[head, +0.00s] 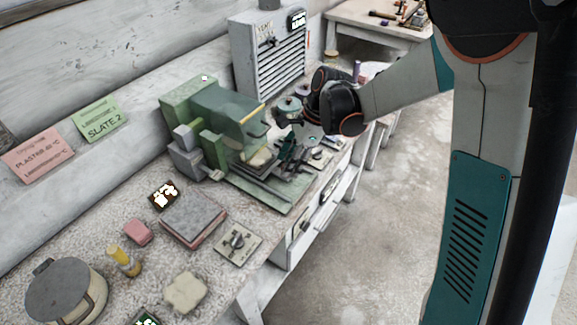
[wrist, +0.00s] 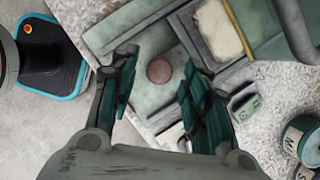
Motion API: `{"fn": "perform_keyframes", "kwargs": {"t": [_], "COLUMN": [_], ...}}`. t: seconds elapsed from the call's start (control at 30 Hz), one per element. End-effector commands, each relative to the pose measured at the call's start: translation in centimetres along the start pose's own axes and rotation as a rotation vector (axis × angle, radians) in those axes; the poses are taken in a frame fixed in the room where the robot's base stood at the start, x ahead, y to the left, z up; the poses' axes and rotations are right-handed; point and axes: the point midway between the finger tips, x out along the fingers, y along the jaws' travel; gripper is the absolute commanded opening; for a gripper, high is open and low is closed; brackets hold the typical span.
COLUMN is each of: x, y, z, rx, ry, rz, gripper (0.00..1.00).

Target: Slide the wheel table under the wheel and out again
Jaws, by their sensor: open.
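The green grinding machine (head: 205,125) stands on the bench, its hood with a yellow edge over the work area. A cream block (head: 258,158) sits on the wheel table (head: 262,187); the block also shows at the top of the wrist view (wrist: 217,30). I cannot make out the wheel itself, which the hood seems to hide. My gripper (head: 290,152) is at the machine's right front, pointing down. In the wrist view my gripper (wrist: 158,82) is open, and a round brown knob (wrist: 159,71) lies between its fingers, with no visible contact.
A louvred grey cabinet (head: 268,58) stands behind the machine. A grey slab (head: 193,219), a square plate with a dial (head: 237,243), a pink block (head: 137,232) and a lidded pot (head: 66,292) lie on the bench at the left front. Open floor is to the right.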

Motion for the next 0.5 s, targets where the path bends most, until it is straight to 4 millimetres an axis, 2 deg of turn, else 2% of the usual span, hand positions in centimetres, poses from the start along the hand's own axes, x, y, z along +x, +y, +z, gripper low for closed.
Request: {"fn": "perform_keyframes", "kwargs": {"t": [0.13,0.43,0.5], "x": [0.92,1.01,1.00], "y": [0.03,0.03,0.03], "z": [-0.02,0.01,0.01], "rx": [0.001,0.001,0.001], "ry": [0.000,0.000,0.000], "rz": [0.000,0.000,0.000], "gripper": [0.43,0.43,0.28]}}
